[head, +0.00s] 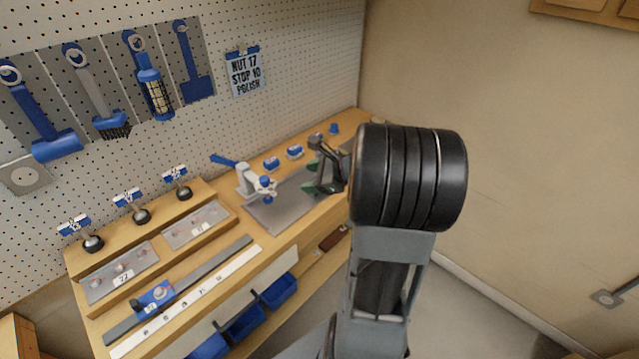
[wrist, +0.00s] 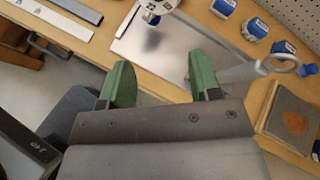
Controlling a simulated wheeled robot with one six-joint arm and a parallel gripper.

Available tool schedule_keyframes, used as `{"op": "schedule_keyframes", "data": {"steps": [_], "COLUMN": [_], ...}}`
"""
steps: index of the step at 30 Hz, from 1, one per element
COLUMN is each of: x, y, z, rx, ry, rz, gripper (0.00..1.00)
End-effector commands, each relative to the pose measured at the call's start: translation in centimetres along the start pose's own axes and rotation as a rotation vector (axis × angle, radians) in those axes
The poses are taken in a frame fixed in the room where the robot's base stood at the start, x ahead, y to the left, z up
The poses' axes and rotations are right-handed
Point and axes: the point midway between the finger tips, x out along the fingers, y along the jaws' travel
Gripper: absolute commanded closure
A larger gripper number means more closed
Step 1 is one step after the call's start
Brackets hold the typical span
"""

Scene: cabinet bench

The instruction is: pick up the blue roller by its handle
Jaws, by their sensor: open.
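The blue roller (head: 55,146) hangs on the grey panel of the pegboard at the far left of the head view. Its blue handle (head: 27,112) slants up to a ring at the top, and the roller head is at the bottom. My gripper (head: 322,182) is far to the right of it, low over the bench. In the wrist view my gripper (wrist: 163,75) has its two green fingertips wide apart with nothing between them. They are above a bare metal plate (wrist: 155,55). The roller does not show in the wrist view.
A brush (head: 97,95), a caged lamp (head: 152,85) and a blue scraper (head: 193,70) hang beside the roller. A white and blue clamp (head: 257,182) stands on the bench (head: 300,236) left of my gripper. Black knobs (head: 141,215) and blue bins (head: 279,291) are nearby.

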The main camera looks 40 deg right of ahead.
Motion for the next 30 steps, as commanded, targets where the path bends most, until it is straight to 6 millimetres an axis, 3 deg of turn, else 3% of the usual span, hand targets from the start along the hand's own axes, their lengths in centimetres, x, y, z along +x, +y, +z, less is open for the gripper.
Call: {"op": "schedule_keyframes", "data": {"steps": [1,3,9,21,30], "x": [-0.6,-1.6,-3.3,2.2,4.0], "y": [-1.9,-3.9,-7.2,-10.1,-10.8], "z": [-2.5,-4.8,-8.9,-9.2,-9.0], "rx": [0.138,0.292,0.524,0.558,0.555], "ry": [-0.025,-0.065,-0.139,-0.151,-0.150], "rz": [-0.079,-0.176,-0.334,-0.359,-0.359], "gripper": [0.43,0.43,0.43,0.43,0.43]}}
